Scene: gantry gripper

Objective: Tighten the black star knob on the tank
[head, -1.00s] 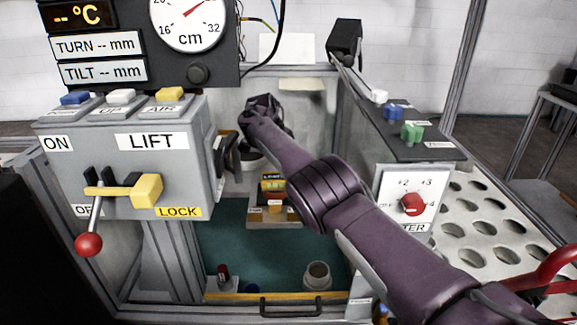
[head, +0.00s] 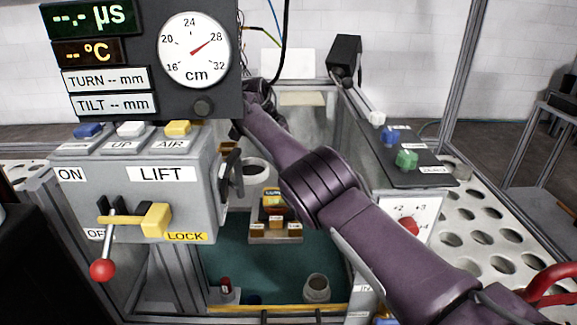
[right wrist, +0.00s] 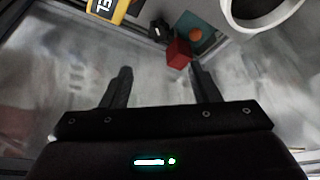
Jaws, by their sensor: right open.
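The tank is the clear-walled bay with a teal floor (head: 215,250) in the middle of the head view. A black part (head: 230,172) sits at the right side of the LIFT box; I cannot tell whether it is the star knob. My right arm reaches in from the lower right. Its gripper (head: 252,98) is at the tank's back left, partly behind the gauge panel. In the right wrist view the right gripper (right wrist: 161,75) is open, with nothing between its fingers. A small dark object (right wrist: 158,28) lies beyond them, too blurred to name. My left gripper is out of view.
The grey LIFT box (head: 150,190) and gauge panel (head: 150,60) stand left of the arm. A white ring (head: 256,170) and a yellow device (head: 272,203) are below it. A red block (right wrist: 178,53) lies near the right finger. A perforated tray (head: 480,215) is at right.

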